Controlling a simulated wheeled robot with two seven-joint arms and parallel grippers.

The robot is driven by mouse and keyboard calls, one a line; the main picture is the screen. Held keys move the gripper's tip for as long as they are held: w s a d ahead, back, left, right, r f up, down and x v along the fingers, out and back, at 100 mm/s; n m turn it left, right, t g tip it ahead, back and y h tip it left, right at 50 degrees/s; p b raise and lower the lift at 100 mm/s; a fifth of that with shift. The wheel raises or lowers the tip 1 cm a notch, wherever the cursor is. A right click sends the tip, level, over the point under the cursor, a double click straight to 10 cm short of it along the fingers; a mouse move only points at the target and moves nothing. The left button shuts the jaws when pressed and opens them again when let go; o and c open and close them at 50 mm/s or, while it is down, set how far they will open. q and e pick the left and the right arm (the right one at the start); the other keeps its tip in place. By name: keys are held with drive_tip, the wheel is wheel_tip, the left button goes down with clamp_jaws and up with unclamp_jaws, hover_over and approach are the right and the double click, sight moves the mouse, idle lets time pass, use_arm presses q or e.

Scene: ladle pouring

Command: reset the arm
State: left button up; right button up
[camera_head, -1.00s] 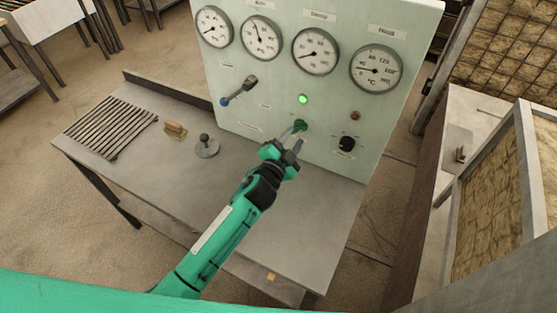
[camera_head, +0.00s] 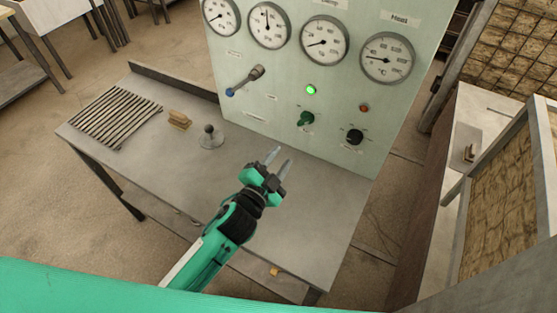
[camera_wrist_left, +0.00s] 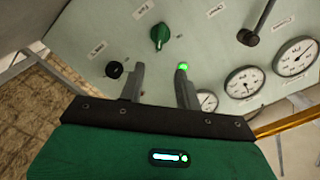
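My left gripper (camera_head: 278,160) is above the table, in front of the control panel (camera_head: 335,90), with its fingers apart and nothing between them. In the left wrist view the two fingers of my left gripper (camera_wrist_left: 159,82) are also apart, with the panel beyond them. The green knob (camera_head: 305,119) on the panel is clear of the gripper; it also shows in the wrist view (camera_wrist_left: 160,35). A green lamp (camera_head: 311,90) above it is lit. My right gripper is not in view.
The panel carries gauges (camera_head: 387,57), a blue-tipped lever (camera_head: 245,80), a black knob (camera_head: 354,136) and a red lamp (camera_head: 364,108). On the table (camera_head: 310,230) are a slatted grate (camera_head: 115,115), a wooden block (camera_head: 179,120) and a round-based handle (camera_head: 210,137). The table's right part is clear.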

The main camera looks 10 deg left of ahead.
use_arm(q)
drive_tip(key=s+a+f+n+g+y, duration=0.1)
drive_tip(key=s+a+f+n+y, duration=0.1)
drive_tip(key=a, duration=0.2)
drive_tip(key=s+a+f+n+g+y, duration=0.2)
drive_tip(key=s+a+n, duration=0.1)
drive_tip(key=s+a+f+n+g+y, duration=0.2)
drive_tip(key=s+a, duration=0.1)
drive_tip(key=a, duration=0.1)
drive_tip(key=shift+a+f+n, duration=0.3)
drive_tip(key=shift+f+n, duration=0.1)
drive_tip(key=s+a+f+n+g, duration=0.2)
drive_tip(key=s+a+g, duration=0.15)
drive_tip(key=s, duration=0.45)
drive_tip(key=s+a+f+n+g, duration=0.15)
drive_tip(key=s+g, duration=0.25)
drive_tip(key=s, duration=0.5)
wheel_tip(320, 180, down, 30)
drive_tip(key=s+f+g, duration=0.1)
drive_tip(key=g, duration=0.1)
drive_tip(key=s+a+f, duration=0.2)
drive_tip(key=s+f, duration=0.7)
drive_tip(key=s+a+f+g+y, duration=0.1)
drive_tip(key=s+a+f, duration=0.1)
drive_tip(key=s+f, duration=0.8)
drive_tip(key=shift+s+a+f, duration=0.2)
drive_tip(key=shift+f, duration=0.05)
